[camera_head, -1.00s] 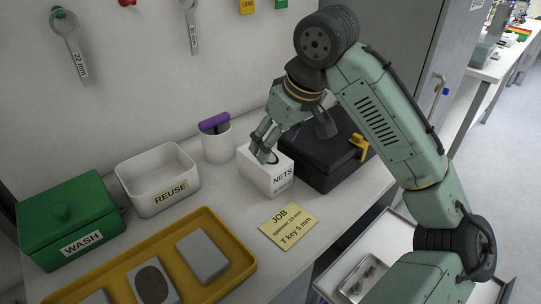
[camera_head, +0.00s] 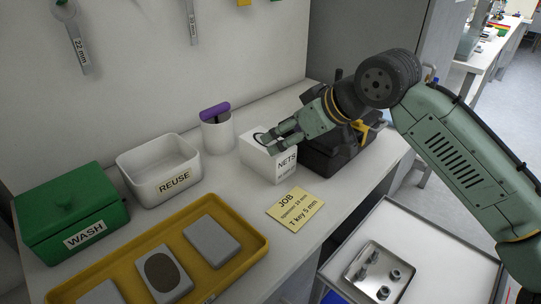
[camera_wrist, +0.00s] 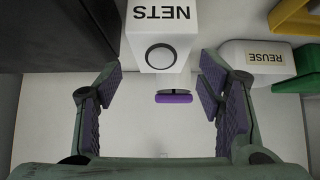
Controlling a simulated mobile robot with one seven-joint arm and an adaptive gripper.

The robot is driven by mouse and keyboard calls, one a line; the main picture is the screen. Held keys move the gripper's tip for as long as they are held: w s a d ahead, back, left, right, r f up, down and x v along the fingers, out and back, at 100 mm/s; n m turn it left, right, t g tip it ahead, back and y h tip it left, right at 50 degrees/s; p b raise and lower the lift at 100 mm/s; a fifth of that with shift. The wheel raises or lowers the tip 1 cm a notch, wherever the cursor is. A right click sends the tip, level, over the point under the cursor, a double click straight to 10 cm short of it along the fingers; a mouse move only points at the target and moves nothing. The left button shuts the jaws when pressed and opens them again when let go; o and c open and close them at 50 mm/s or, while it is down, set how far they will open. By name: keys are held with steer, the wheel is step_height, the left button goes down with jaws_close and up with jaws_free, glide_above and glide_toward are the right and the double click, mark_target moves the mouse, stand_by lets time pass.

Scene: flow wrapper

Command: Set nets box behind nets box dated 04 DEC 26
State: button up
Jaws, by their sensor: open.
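One white box marked NETS (camera_head: 262,162) stands on the bench, left of the black case. A smaller line under the word is too small to read. In the wrist view the nets box (camera_wrist: 162,14) appears upside down, with a dark round ring on its top face. My gripper (camera_head: 275,139) reaches in from the right, its fingers at the top of the box and hiding part of it. In the wrist view my gripper (camera_wrist: 160,72) is open, with nothing held between its purple pads. I see no second nets box.
The black case (camera_head: 340,148) is close on the right. A white cup with a purple-handled tool (camera_head: 218,135), the white REUSE bin (camera_head: 148,185), the green WASH box (camera_head: 70,215) and a yellow tray (camera_head: 235,262) are on the left. A yellow JOB note (camera_head: 295,208) lies in front.

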mark_target(270, 143)
steer(key=p+x, duration=0.1)
steer(key=x, duration=0.7)
steer(key=shift+a, duration=0.1)
steer(key=c, duration=1)
steer(key=shift+o, duration=0.2)
steer(key=shift+r, duration=0.15)
